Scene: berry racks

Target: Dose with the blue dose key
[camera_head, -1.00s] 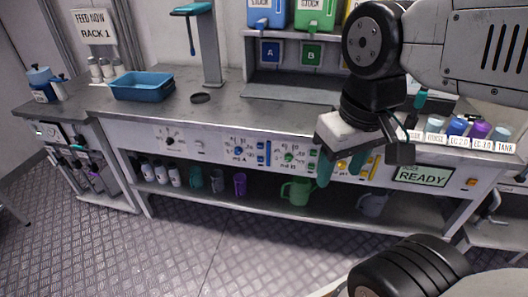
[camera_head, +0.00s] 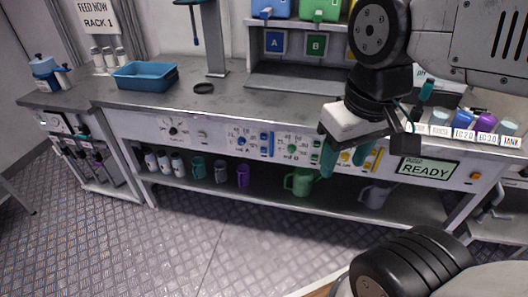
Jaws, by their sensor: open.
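The front panel of the bench carries a blue upright key (camera_head: 267,143), beside a dial group whose small lettering seems to read A. A green key (camera_head: 315,147) and a yellow key (camera_head: 372,158) sit farther right on the same panel. My gripper (camera_head: 342,158) hangs in front of the panel, right of the blue key, with its teal fingers pointing down. The fingers are apart and hold nothing. They cover part of the panel between the green and yellow keys. Nothing shows my gripper touching the panel; its exact distance is hard to tell.
A READY display (camera_head: 426,169) is at the panel's right. Below, a shelf holds several cups and a green jug (camera_head: 300,182). A blue tray (camera_head: 145,76) stands on the bench. Stock containers A and B hang above. The floor (camera_head: 220,240) before the bench is clear.

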